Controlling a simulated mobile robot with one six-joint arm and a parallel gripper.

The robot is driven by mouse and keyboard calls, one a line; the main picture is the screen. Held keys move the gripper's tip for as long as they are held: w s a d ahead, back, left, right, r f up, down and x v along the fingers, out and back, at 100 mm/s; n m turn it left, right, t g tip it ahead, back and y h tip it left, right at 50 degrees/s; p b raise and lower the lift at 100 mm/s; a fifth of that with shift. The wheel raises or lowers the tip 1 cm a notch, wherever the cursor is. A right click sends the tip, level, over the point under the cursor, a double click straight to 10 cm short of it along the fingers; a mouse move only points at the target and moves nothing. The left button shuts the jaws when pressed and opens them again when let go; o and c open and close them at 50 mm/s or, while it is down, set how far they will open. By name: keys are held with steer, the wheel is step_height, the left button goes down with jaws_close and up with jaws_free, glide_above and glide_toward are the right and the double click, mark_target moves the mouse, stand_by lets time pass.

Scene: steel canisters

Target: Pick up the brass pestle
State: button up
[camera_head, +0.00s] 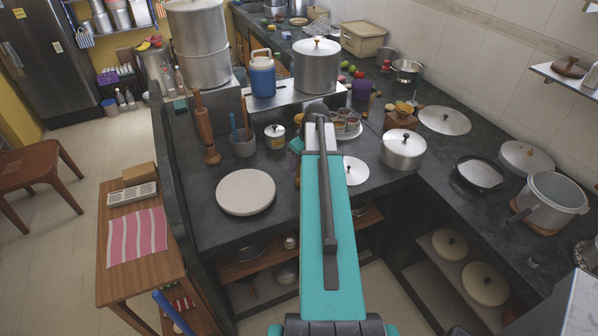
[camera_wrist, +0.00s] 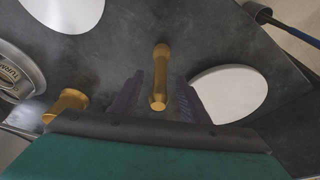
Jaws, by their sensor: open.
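The brass pestle (camera_wrist: 161,75) shows in the middle of the wrist view, a slim gold-coloured rod with a rounded knob at its far end and a thicker near end. My gripper (camera_wrist: 157,95) is open, with one dark finger on each side of the pestle in the picture. Dark gaps show between the pestle and both fingers, and nothing is held. I cannot tell whether the fingers are level with the pestle or still above it. In the head view my teal arm covers the middle of the counter, and the pestle cannot be made out clearly.
A second brass-coloured object (camera_wrist: 68,103) lies left of my fingers. A pale round disc (camera_wrist: 230,93) is close on the right, another (camera_wrist: 65,12) at upper left.

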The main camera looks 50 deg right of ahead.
steer(key=shift+p+x, duration=0.9)
steer(key=shift+x, duration=1.1)
jaws_close()
